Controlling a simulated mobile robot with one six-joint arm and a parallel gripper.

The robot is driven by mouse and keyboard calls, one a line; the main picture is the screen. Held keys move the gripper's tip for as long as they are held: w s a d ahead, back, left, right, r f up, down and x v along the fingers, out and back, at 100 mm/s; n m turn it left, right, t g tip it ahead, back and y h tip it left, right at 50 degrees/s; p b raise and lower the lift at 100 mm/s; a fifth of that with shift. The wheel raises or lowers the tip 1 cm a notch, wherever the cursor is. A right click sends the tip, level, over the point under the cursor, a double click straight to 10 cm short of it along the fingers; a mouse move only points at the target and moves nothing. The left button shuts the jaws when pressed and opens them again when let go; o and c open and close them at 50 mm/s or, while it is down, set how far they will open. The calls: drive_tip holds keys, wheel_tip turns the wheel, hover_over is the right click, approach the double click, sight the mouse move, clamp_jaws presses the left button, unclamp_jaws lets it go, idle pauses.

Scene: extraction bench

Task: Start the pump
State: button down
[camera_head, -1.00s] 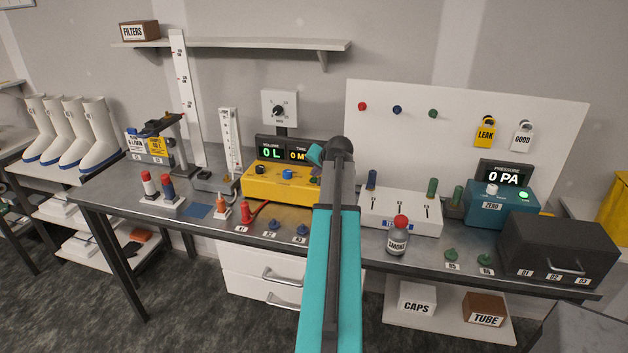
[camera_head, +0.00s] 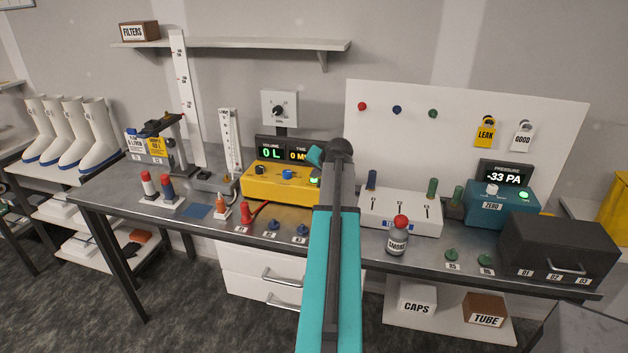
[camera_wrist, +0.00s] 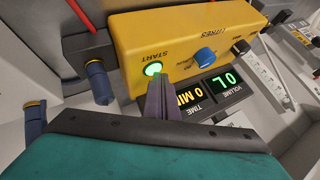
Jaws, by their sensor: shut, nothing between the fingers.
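The yellow pump (camera_head: 272,188) stands on the bench left of my arm in the head view. Its display (camera_head: 284,150) reads 0 L and part of a minutes figure. In the wrist view the yellow pump (camera_wrist: 190,45) has a green START button (camera_wrist: 152,69), which glows, and a blue knob (camera_wrist: 204,55). My gripper (camera_wrist: 160,82) is shut and empty, its tips right at the START button's edge; I cannot tell whether they touch it. In the head view the gripper is mostly hidden behind my arm, and a lit green spot (camera_head: 314,181) shows at the pump's right end.
A white block (camera_head: 400,212) with slots and a smoke bottle (camera_head: 397,240) stand right of my arm. A teal gauge (camera_head: 503,205) has a pressure display (camera_head: 505,176) reading -33 PA. A dark case (camera_head: 560,245) is at the far right. A red tube lies in front of the pump.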

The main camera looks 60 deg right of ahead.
sight(315, 183)
drive_tip(key=shift+r+p, duration=0.45)
drive_tip(key=shift+r, duration=0.35)
drive_tip(key=shift+r+p, duration=1.35)
drive_tip(key=shift+r, duration=1.2)
drive_tip(key=shift+s+f, duration=0.1)
